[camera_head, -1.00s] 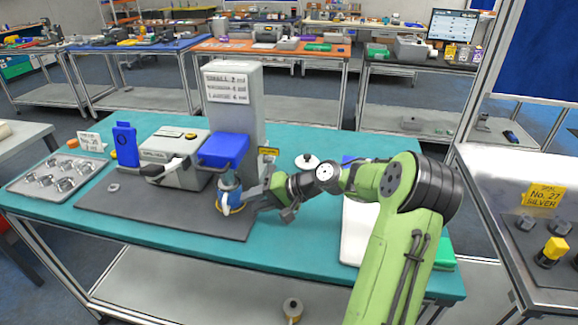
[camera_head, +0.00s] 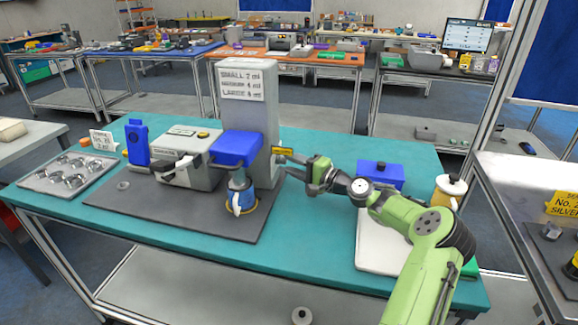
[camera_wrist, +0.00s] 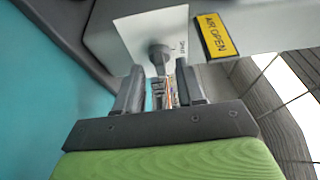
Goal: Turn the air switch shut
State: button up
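The air switch (camera_wrist: 160,53) shows in the wrist view as a grey knob with a short lever on a white plate (camera_wrist: 135,27). A yellow "AIR OPEN" label (camera_wrist: 215,36) is beside the plate; a yellow tag also shows on the machine's right side in the head view (camera_head: 283,151). My gripper (camera_wrist: 160,86) is open, its two fingers apart, with the switch lever in line with the gap between them. Whether the fingers touch the lever cannot be told. In the head view my gripper (camera_head: 298,171) is at the right side of the grey machine (camera_head: 247,115); the knob is hidden there.
A blue cup (camera_head: 240,200) stands under the machine's blue head (camera_head: 236,148). A grey box machine (camera_head: 190,150) and a metal tray (camera_head: 65,176) are to the left. A blue box (camera_head: 380,174) and a yellow-white jar (camera_head: 449,190) are to the right.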

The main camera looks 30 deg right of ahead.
jog(key=shift+x, duration=0.95)
grip_shut()
jog(key=shift+f+n+t+b, duration=0.35)
jog(key=shift+n+b, duration=0.45)
jog(key=shift+b, duration=0.45)
jog(key=shift+r+n+y+b, duration=0.15)
jog(key=shift+n+y+b, duration=0.25)
jog(key=shift+n+b, duration=0.3)
grip_release()
jog(key=shift+r, duration=0.1)
